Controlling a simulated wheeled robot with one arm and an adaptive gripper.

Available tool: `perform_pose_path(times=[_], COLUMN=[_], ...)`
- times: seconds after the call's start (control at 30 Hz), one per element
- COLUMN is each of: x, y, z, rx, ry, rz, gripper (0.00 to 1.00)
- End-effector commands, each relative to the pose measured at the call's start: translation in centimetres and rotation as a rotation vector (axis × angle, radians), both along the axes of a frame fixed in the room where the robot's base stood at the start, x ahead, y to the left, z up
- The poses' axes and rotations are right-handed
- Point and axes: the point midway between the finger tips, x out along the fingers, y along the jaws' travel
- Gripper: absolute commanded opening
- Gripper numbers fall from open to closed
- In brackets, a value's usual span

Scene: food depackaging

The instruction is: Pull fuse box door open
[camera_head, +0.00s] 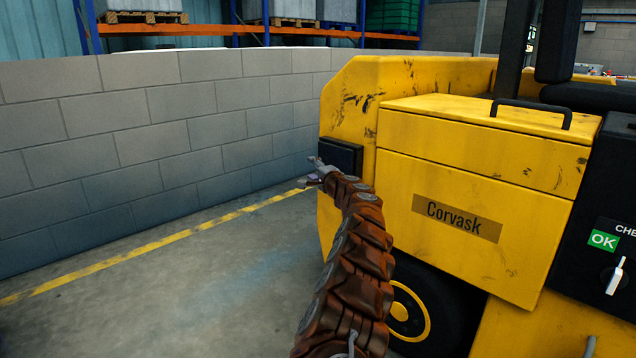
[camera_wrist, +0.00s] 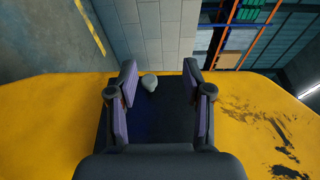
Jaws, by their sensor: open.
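A small black box (camera_head: 342,155), which looks like the fuse box, is mounted on the rear side of the yellow vehicle (camera_head: 480,220). In the wrist view its dark front (camera_wrist: 160,118) lies between my fingers, with a rounded grey knob (camera_wrist: 149,82) near its far edge. My gripper (camera_head: 316,172) is at the box's left side in the head view. In the wrist view my gripper (camera_wrist: 159,70) is open, one finger on each side of the knob, with the knob closer to the left finger. I cannot tell whether the fingers touch the box. The door looks shut.
A yellow compartment labelled Corvask (camera_head: 456,217) with a black handle (camera_head: 531,112) is right of my arm. A black panel with an OK sign (camera_head: 604,240) is at far right. A grey block wall (camera_head: 150,125) stands behind; floor at left is clear.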

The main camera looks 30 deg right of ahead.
Motion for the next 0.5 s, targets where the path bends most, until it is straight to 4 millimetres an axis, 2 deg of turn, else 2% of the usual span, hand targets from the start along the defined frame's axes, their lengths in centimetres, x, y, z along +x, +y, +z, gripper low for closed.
perform_pose_path(times=[0.03,0.1,0.2,0.5], x=[-0.3,-0.7,-1.1,0.0], y=[-1.4,-3.0,-4.2,-4.9], z=[-1.3,-2.0,-2.3,-2.0], rx=[-0.009,-0.013,-0.017,-0.023], ry=[-0.005,-0.009,-0.014,-0.016], rz=[-0.032,-0.066,-0.093,-0.103], gripper=[0.5,0.5,0.5,0.5])
